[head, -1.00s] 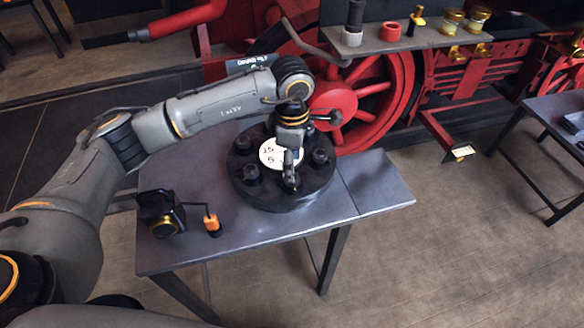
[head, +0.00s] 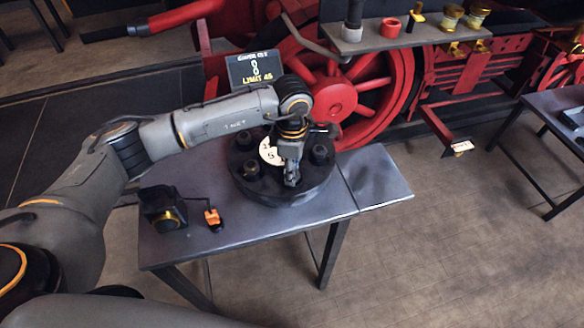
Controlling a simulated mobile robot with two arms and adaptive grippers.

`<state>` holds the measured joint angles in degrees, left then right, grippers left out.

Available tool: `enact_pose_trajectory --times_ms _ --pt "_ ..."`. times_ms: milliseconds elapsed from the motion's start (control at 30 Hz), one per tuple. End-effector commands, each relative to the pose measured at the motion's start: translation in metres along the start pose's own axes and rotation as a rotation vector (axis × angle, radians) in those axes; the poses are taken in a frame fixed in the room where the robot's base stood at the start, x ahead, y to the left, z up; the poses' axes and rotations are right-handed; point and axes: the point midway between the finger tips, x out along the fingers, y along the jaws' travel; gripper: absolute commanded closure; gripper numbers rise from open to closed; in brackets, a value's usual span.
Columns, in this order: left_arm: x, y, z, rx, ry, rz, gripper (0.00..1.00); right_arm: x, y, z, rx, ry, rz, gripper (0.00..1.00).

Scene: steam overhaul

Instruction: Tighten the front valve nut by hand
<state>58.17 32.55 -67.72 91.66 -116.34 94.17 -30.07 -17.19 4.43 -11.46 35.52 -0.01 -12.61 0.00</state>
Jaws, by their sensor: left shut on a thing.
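A round black valve cover (head: 310,187) sits on the table, with several dark nuts standing in a ring on it. A white numbered disc (head: 268,151) lies at its middle and is partly hidden by my gripper. My left gripper (head: 291,181) points down at the front of the cover. It is shut on the front nut, which is mostly hidden by the fingers. Other nuts show at the left front (head: 251,169) and at the right (head: 320,154). My right gripper is not in view.
A sign (head: 252,70) reading "LIMIT 45" stands behind the cover. A black device (head: 163,209) with an orange-handled piece (head: 213,219) is at the table's left. The table's right end (head: 375,178) is clear. A shelf (head: 390,35) and red wheel (head: 335,97) are behind.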

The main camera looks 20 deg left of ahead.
Motion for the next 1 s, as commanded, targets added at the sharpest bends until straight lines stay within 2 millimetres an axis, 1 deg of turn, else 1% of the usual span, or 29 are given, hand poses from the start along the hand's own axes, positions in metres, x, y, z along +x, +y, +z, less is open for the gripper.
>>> enact_pose_trajectory --times_ms 167,367,567,800,1000 --pt "0.001 0.0 0.0 0.018 0.0 0.001 0.98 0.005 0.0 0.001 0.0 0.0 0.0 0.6" --pt "0.004 0.001 0.0 0.095 -0.001 0.004 0.98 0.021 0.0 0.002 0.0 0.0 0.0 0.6" --pt "0.006 0.001 0.0 0.244 0.0 0.005 0.98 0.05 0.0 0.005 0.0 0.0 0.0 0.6" --pt "0.006 0.001 0.0 0.47 0.0 0.006 0.98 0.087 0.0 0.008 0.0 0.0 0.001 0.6" --pt "0.006 0.001 0.0 0.66 0.0 0.005 0.98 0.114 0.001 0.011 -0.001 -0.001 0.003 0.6"
